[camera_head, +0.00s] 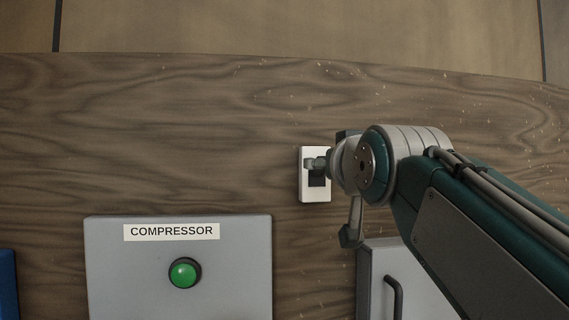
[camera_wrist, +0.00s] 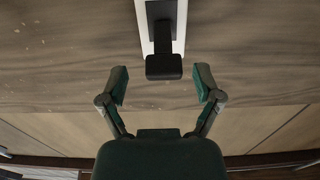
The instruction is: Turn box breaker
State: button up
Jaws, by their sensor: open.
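The breaker is a small white plate (camera_head: 306,190) with a dark slot and lever, mounted on a wood-grained panel. In the wrist view its black lever (camera_wrist: 163,67) sticks out from the white plate (camera_wrist: 146,30) toward me. My gripper (camera_wrist: 162,84) is open, with one green-padded finger on each side of the lever's line. The lever end lies just ahead of the fingertips, roughly centred, with gaps on both sides. In the head view my wrist stands at the plate's right edge, and a grey-green part of it overlaps the plate's upper part.
A grey box labelled COMPRESSOR (camera_head: 110,265) with a green button (camera_head: 185,273) is at the lower left of the breaker. A grey box with a dark handle (camera_head: 394,295) is below my arm. A blue object (camera_head: 8,285) shows at the left edge. The panel above is bare.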

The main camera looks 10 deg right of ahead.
jog(key=shift+w+a, duration=0.25)
jog(key=shift+w, duration=0.25)
jog(key=shift+w+a, duration=0.25)
jog(key=shift+w, duration=0.25)
jog(key=shift+d, duration=0.3)
jog(key=shift+c, duration=0.6)
grip_shut()
